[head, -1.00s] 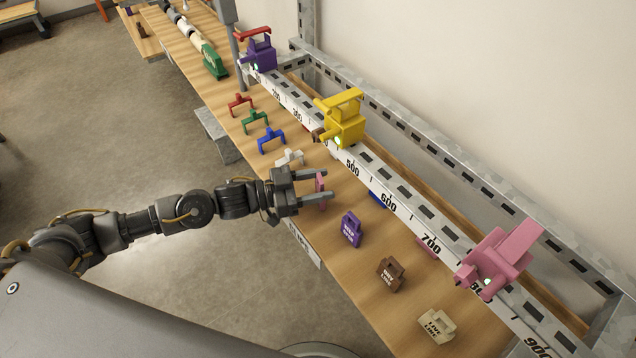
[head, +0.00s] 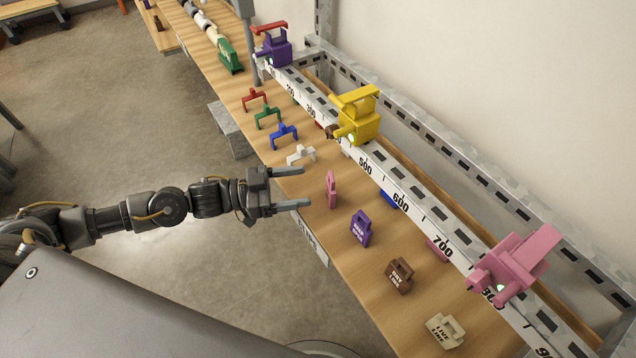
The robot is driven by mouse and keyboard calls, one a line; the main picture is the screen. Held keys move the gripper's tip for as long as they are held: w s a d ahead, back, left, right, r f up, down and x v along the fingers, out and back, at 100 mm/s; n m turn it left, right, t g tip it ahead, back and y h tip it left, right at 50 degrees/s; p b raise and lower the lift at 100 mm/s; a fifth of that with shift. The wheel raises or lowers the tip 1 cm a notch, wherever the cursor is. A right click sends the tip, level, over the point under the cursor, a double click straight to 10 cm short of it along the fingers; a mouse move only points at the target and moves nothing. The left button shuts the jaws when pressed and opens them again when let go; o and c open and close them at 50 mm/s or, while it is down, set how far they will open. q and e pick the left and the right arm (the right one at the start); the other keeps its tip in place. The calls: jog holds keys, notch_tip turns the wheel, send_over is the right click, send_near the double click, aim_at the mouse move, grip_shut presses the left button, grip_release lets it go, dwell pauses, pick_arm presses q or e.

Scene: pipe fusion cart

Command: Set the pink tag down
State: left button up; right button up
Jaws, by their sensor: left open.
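The pink tag (head: 331,189) stands upright on the wooden bench (head: 316,226), seen nearly edge-on, between the white bracket and the purple tag. My left gripper (head: 298,188) is open and empty. Its fingertips point at the pink tag from the left, with a gap between them and the tag. My right gripper is not in the picture.
A purple tag (head: 360,229), a brown tag (head: 399,275) and a cream tag (head: 445,330) stand nearer on the bench. The numbered rail (head: 418,213) carries yellow (head: 357,117) and pink (head: 515,263) clamps.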

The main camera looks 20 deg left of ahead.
pick_arm(q)
jog(key=shift+v, duration=2.15)
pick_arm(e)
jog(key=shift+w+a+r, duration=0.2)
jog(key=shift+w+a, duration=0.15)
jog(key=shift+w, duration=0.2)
